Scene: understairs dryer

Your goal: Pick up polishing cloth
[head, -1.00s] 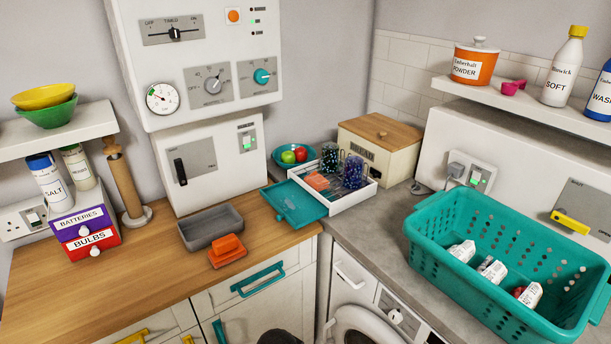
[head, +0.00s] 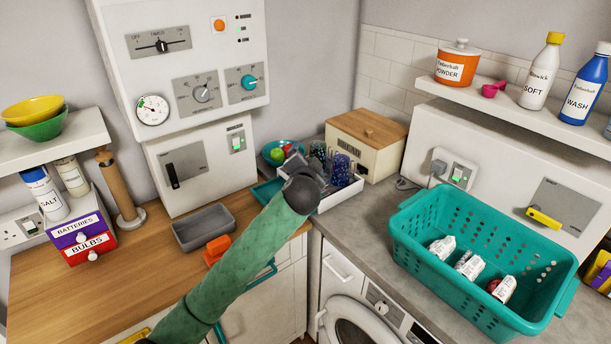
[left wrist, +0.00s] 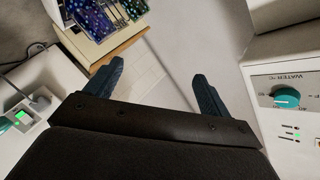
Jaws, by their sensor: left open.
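I cannot tell for sure which thing is the polishing cloth. An orange object (head: 217,247) lies on the wooden worktop beside the grey tray, partly covered by my left arm. A flat orange piece seen earlier in the white tray (head: 343,196) is now hidden behind the arm. My left gripper (head: 295,164) is over the back corner near that tray, seen mostly from behind. In the left wrist view its two fingers (left wrist: 157,85) are apart with nothing between them. My right gripper is not in view.
Behind are a wooden-lidded box (head: 372,150) and a bowl of fruit (head: 271,151). A teal basket (head: 410,225) fills the right worktop. The left worktop (head: 110,270) is largely clear.

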